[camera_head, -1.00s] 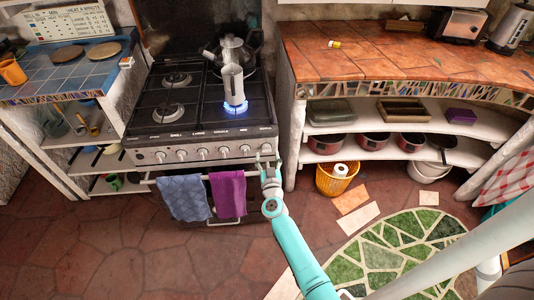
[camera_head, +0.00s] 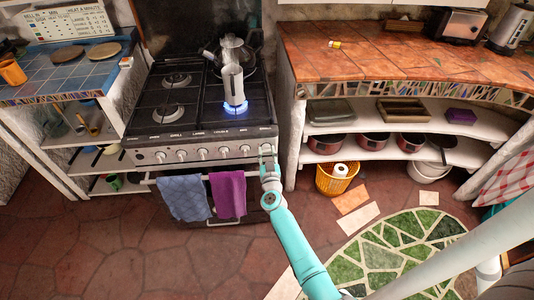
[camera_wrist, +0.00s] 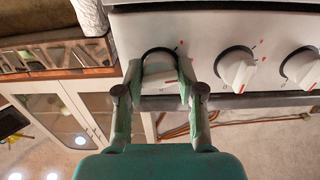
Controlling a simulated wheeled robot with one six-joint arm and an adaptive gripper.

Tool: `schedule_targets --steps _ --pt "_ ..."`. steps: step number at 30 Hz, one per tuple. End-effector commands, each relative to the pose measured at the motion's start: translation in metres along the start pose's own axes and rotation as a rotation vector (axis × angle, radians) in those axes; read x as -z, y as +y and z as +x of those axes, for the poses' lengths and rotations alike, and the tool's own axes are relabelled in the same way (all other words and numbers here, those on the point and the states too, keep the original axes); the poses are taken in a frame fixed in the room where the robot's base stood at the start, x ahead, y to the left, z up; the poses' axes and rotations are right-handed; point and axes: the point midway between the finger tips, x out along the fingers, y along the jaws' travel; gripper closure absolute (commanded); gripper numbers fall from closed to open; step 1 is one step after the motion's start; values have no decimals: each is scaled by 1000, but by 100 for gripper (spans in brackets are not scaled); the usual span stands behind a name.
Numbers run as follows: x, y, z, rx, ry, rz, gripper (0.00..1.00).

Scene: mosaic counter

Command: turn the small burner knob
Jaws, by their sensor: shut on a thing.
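The small burner knob (camera_wrist: 157,77), at the right end of the stove's front panel (camera_head: 200,152), is white with a dark ring behind it. My gripper (camera_wrist: 160,72) has one finger on each side of this knob and is shut on it. In the head view my gripper (camera_head: 267,152) is at the panel's right end and covers the knob. Other white knobs (camera_wrist: 236,68) sit beside it, apart from my fingers. On the stove (camera_head: 205,115), a blue flame (camera_head: 236,107) burns under a grey metal pot (camera_head: 233,84).
A blue towel (camera_head: 184,197) and a purple towel (camera_head: 228,192) hang on the oven rail, left of my arm. A tiled counter (camera_head: 390,62) with shelves stands at the right. A kettle (camera_head: 232,53) stands at the stove's back.

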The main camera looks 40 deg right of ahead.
Motion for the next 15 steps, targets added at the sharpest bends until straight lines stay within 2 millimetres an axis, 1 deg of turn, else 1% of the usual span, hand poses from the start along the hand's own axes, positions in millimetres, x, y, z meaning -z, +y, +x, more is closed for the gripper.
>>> schedule_targets --steps 8,15 --pt "0 0 0 0 1 70 97" --pt "1 -1 0 0 1 241 97"
